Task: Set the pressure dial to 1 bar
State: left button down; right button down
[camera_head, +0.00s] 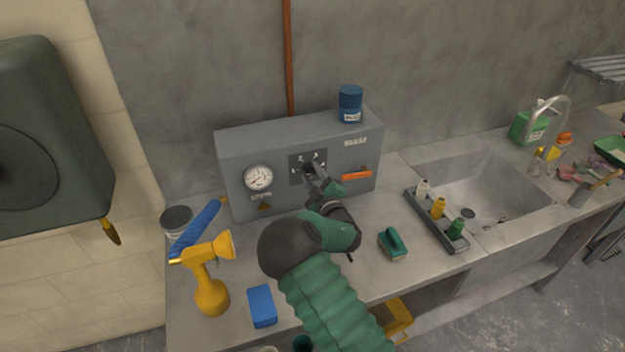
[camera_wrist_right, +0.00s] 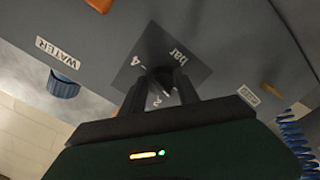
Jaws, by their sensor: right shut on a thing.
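The pressure dial's dark plate (camera_head: 294,176) is on the front of a grey box (camera_head: 235,147), right of a round white gauge (camera_head: 258,177). The plate also shows in the wrist view (camera_wrist_right: 193,66), with "bar", a 4 and a 2 legible. My right gripper (camera_head: 311,172) is at the dial. In the wrist view its two fingers (camera_wrist_right: 158,88) are shut on the dark dial knob (camera_wrist_right: 157,68). The fingers hide part of the knob and scale, so I cannot tell its setting. The gauge needle is too small to read. My left gripper is in neither view.
An orange handle (camera_head: 357,175) sticks out right of the dial. A blue jar (camera_head: 350,103) stands on the box. A yellow spray bottle (camera_head: 210,285), blue sponge (camera_head: 262,306), green brush (camera_head: 392,243) and bottle tray (camera_head: 413,205) lie around my right arm. A sink (camera_head: 500,185) is further right.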

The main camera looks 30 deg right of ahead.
jog(key=shift+f+n+b, duration=0.15)
jog(key=shift+n+b, duration=0.25)
jog(key=shift+n, duration=0.7)
jog(key=c, duration=0.9)
grip_release()
jog(key=b+v, duration=0.1)
jog(key=v, duration=1.5)
jog(key=shift+s, duration=0.35)
jog(key=shift+f, duration=0.15)
